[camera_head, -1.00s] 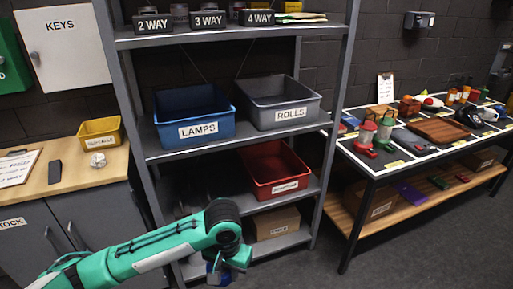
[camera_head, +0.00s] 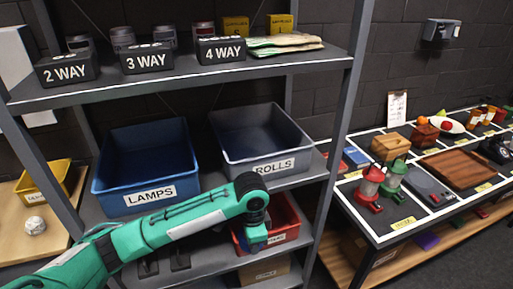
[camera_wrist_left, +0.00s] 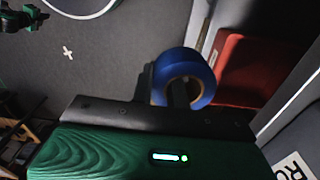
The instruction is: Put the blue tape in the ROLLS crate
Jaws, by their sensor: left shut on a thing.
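The blue tape (camera_wrist_left: 172,62) is a roll seen in the left wrist view, with a pale core ring. My left gripper (camera_wrist_left: 180,93) is shut on it. In the head view my left gripper (camera_head: 256,238) is low, in front of the red crate and below the ROLLS crate, with a bit of blue showing at its end. The ROLLS crate (camera_head: 272,168) is grey and open-topped, on the middle shelf right of the blue LAMPS crate. Part of a white label starting "RO" (camera_wrist_left: 293,168) shows at the wrist view's lower right. My right gripper is not seen clearly.
The blue LAMPS crate (camera_head: 148,197) stands left of the ROLLS crate. A red crate (camera_head: 288,222) sits on the shelf below. The upper shelf (camera_head: 190,76) with labelled boxes overhangs the crates. A grey shelf post (camera_head: 340,130) stands at the right, before a table of goods.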

